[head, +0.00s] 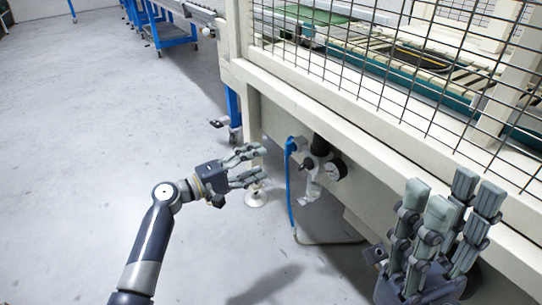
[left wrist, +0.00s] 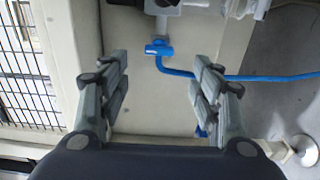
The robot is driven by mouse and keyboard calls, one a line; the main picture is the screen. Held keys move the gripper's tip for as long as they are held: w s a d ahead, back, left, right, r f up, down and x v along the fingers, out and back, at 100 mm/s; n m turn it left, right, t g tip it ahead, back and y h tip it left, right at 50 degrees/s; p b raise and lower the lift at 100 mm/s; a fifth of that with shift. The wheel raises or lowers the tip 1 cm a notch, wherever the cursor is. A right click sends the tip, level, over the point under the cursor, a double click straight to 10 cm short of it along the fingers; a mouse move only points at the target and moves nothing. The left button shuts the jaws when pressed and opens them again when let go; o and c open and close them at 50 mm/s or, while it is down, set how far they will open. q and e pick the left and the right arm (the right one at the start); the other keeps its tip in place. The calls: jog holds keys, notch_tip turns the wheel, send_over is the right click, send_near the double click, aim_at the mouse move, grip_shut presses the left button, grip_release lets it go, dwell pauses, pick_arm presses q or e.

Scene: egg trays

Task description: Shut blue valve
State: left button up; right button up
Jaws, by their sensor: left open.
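The blue valve (head: 291,146) sits at the left end of a pipe fitting under the white machine frame, with a blue hose hanging down from it. It also shows in the left wrist view (left wrist: 158,47), ahead of and between the spread fingers. My left gripper (head: 259,165) is open and empty, to the left of the valve and apart from it, with its fingers pointing toward it. In the left wrist view, my left gripper's fingers (left wrist: 158,75) stand wide apart. My right gripper (head: 450,205) is at the lower right, fingers upward, spread and empty.
A round gauge (head: 336,169) and a clear bowl (head: 311,190) are on the fitting right of the valve. The white frame (head: 330,110) with wire mesh rises above it. A machine foot (head: 256,198) stands on the floor. The grey floor at left is clear.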

pick_arm(q)
jog(key=v, duration=0.3)
jog(key=shift+s+a, duration=0.15)
jog(key=shift+a, duration=0.1)
